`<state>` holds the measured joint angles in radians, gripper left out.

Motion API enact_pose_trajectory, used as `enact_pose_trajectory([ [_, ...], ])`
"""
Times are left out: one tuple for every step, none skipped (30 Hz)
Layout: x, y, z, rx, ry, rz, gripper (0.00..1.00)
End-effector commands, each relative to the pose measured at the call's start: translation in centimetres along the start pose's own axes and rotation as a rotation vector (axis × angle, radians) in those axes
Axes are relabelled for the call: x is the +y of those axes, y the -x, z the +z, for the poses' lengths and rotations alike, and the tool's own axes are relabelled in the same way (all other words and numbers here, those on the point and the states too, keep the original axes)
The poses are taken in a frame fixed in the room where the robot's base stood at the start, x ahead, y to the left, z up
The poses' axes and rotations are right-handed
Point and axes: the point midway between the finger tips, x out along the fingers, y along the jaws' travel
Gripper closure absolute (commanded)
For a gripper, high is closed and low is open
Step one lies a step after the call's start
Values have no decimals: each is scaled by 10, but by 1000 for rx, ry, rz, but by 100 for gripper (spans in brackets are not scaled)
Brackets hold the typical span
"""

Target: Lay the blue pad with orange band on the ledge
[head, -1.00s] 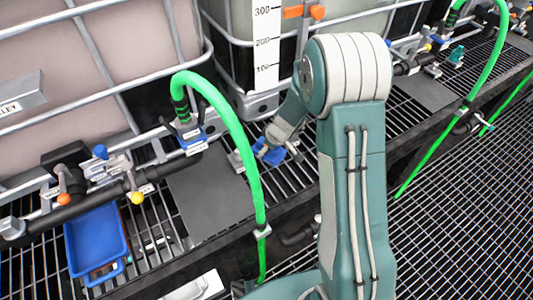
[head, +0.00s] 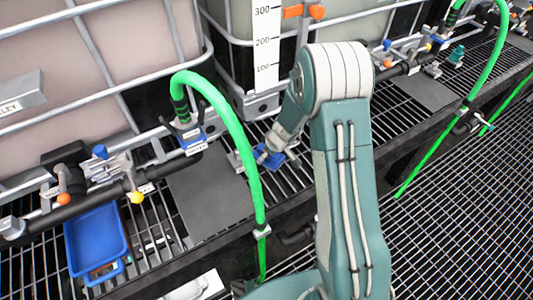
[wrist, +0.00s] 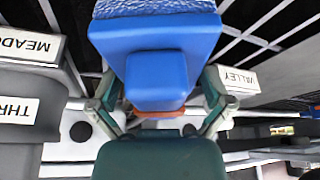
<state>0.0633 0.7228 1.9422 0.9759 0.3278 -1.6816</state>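The blue pad (wrist: 157,75) has a textured pale-blue far end and an orange band (wrist: 160,130) near its base in the wrist view. My gripper (wrist: 160,95) has a finger on each side of it and is shut on it. In the head view the pad (head: 270,158) shows small at the end of my arm, above the slatted deck between the green hose and my arm. Flat grey plates lie on the deck, one to the left (head: 207,195) and one to the right (head: 425,92); which surface is the ledge I cannot tell.
A green hose (head: 243,150) arches up just left of my gripper. A dark pipe with valves (head: 125,185) runs along the caged totes (head: 90,60). A blue tray (head: 97,240) sits at the lower left. Signs reading MEADO (wrist: 30,45) and VALLEY (wrist: 238,80) flank the pad.

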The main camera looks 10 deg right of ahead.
Motion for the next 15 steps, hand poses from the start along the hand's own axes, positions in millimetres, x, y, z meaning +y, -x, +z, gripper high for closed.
enact_pose_trajectory([
  [0, 0, 0, 0, 0, 0, 0],
  [0, 0, 0, 0, 0, 0, 0],
  [0, 0, 0, 0, 0, 0, 0],
  [0, 1, 0, 0, 0, 0, 0],
  [0, 2, -1, 1, 1, 1, 0],
  [0, 5, -1, 1, 0, 1, 0],
  [1, 8, -2, 2, -1, 2, 0],
  [1, 12, -2, 3, 0, 3, 0],
  [1, 17, -2, 3, 1, 3, 0],
  [1, 23, -2, 4, 0, 3, 0],
  [1, 28, -2, 3, 1, 3, 0],
  [1, 36, -2, 3, 1, 4, 0],
  [1, 42, -2, 4, 1, 4, 0],
  [1, 48, -2, 4, 1, 4, 0],
  [1, 56, -2, 4, 1, 3, 0],
])
